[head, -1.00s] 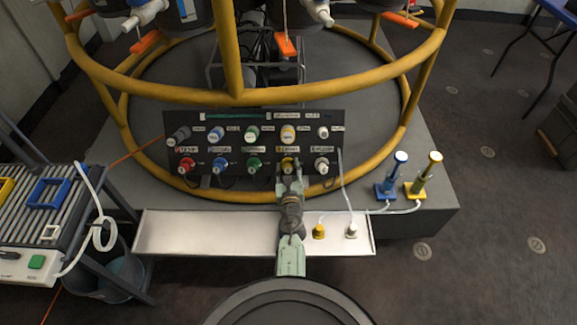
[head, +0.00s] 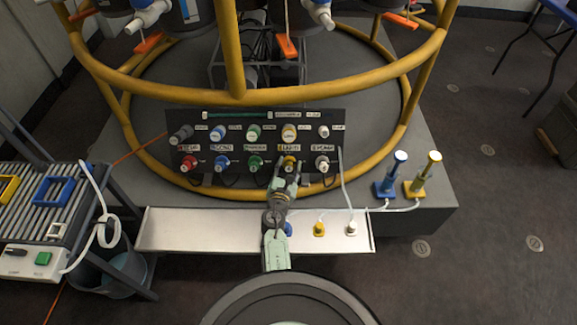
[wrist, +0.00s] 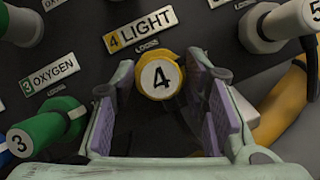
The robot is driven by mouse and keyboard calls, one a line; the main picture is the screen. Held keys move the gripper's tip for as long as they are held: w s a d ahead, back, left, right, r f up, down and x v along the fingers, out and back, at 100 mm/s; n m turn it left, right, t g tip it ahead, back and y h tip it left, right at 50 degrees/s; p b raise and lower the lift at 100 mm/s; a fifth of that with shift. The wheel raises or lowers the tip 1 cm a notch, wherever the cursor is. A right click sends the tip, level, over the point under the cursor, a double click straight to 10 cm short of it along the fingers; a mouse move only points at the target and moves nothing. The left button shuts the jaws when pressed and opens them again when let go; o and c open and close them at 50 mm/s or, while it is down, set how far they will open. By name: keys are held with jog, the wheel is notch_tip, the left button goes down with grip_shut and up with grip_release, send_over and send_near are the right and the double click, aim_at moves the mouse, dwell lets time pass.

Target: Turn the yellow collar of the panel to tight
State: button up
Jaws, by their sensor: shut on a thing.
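The yellow collar (head: 290,162) with a white face is in the lower row of the dark panel (head: 262,138). In the wrist view the yellow collar (wrist: 160,74) shows a black 4, tilted a little, under a tilted plate reading "4 LIGHT". My gripper (head: 287,172) reaches it from the front, with one finger on each side. In the wrist view my gripper (wrist: 163,82) has its purple pads beside the collar and is shut on it. The contact itself is partly hidden.
The green collar (wrist: 44,130) is close on the left and a white collar (wrist: 270,27) on the right. A pale tray (head: 200,230) lies below the panel. A yellow rail (head: 330,91) crosses above.

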jog(key=shift+m+g+h, duration=0.3)
jog(key=shift+m+h, duration=0.2)
jog(key=shift+m, duration=0.6)
jog(key=o, duration=1.1)
jog(key=shift+o, duration=0.2)
jog(key=v, duration=0.7)
jog(key=shift+s+a+r, duration=0.1)
jog(key=shift+s, duration=0.15)
